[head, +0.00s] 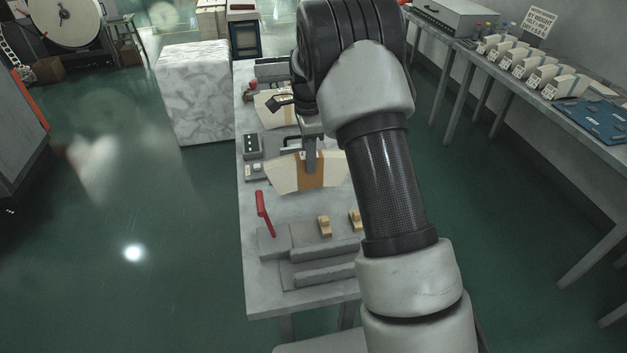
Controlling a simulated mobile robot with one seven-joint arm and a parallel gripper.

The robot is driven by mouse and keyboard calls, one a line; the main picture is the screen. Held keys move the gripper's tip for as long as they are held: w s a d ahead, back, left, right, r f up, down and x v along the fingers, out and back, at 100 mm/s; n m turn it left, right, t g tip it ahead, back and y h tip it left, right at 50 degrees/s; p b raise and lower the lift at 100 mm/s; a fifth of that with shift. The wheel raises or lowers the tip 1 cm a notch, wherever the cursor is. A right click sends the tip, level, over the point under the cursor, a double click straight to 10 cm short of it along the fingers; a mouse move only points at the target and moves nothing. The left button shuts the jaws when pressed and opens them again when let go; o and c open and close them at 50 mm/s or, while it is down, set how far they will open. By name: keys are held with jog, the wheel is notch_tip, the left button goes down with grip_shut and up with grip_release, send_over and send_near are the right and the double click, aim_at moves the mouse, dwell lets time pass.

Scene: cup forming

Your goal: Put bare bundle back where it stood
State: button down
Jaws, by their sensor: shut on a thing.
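A cream, fan-shaped bundle (281,177) with a brown strip across its middle is over the grey workbench (262,213), left of my arm. My gripper (311,170) points down at the middle of this bundle and is shut on it. One finger shows against the brown strip; the other is hidden. I cannot tell whether the bundle touches the bench. A second cream bundle (268,108) lies farther back on the bench, partly hidden by my wrist.
A grey stepped fixture (305,273) with a red lever (264,213) and small wooden blocks (324,227) stands at the near end. Small dark boxes (253,146) line the left edge. The right-hand table (480,83) carries several bundles with tags and a blue board (595,117).

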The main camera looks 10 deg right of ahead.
jog(key=shift+f, duration=2.8)
jog(key=shift+f, duration=0.1)
jog(key=shift+f, duration=0.15)
jog(key=c, duration=1.4)
grip_release()
jog(key=shift+o, duration=0.2)
